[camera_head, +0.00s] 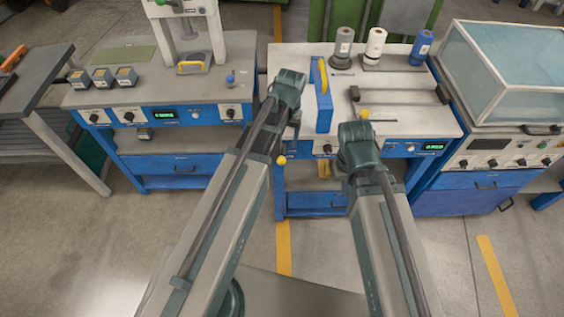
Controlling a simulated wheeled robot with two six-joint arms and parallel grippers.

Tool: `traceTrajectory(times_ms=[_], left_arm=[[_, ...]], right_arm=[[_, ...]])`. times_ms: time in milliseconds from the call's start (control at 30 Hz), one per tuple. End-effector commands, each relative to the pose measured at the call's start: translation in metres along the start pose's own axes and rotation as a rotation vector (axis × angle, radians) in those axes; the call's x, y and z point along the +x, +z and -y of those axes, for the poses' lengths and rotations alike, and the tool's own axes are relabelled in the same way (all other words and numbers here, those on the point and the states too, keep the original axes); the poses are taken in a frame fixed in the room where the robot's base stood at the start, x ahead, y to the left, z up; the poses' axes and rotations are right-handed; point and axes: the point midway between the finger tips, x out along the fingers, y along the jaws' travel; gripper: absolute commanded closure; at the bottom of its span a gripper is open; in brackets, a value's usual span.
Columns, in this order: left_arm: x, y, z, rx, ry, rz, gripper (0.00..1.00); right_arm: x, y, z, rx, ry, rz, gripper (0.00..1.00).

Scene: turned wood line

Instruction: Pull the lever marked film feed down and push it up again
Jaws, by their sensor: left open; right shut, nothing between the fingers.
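No film feed marking is legible from here. A yellow ball knob (282,160) shows at the front left of the middle bench, just right of my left forearm. Another yellow ball knob (364,114) stands near the front edge of that bench's top, just above my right wrist. I cannot tell which one belongs to the film feed lever. My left gripper (296,121) is open and small in view, over the bench's left front part. My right gripper (346,182) is shut and empty, mostly hidden by its wrist, before the bench front. Neither visibly touches a knob.
The middle bench top (395,92) carries a blue upright plate (322,100) with a yellow handle and several film rolls (375,45). A left bench (185,93) has a press and a blue-knobbed lever (230,80). A clear-lidded machine (510,65) stands right. Floor between benches is clear.

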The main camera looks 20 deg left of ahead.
Motion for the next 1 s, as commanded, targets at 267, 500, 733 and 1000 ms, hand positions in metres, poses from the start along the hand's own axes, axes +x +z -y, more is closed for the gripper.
traceTrajectory(times_ms=[267,500,733,1000], left_arm=[[0.043,0.0,0.0,-0.001,0.0,0.0,0.29],[0.077,0.0,0.0,0.0,0.0,0.0,0.29],[0.108,0.0,0.0,0.0,0.0,0.0,0.29],[0.123,0.0,0.0,0.0,0.0,0.0,0.29]], right_arm=[[0.043,-0.003,0.004,0.0,0.0,0.0,1.0],[0.076,-0.004,0.007,0.0,0.0,0.0,1.0],[0.107,-0.006,0.01,0.0,0.0,0.0,1.0],[0.122,-0.007,0.012,0.0,0.0,0.0,1.0]])
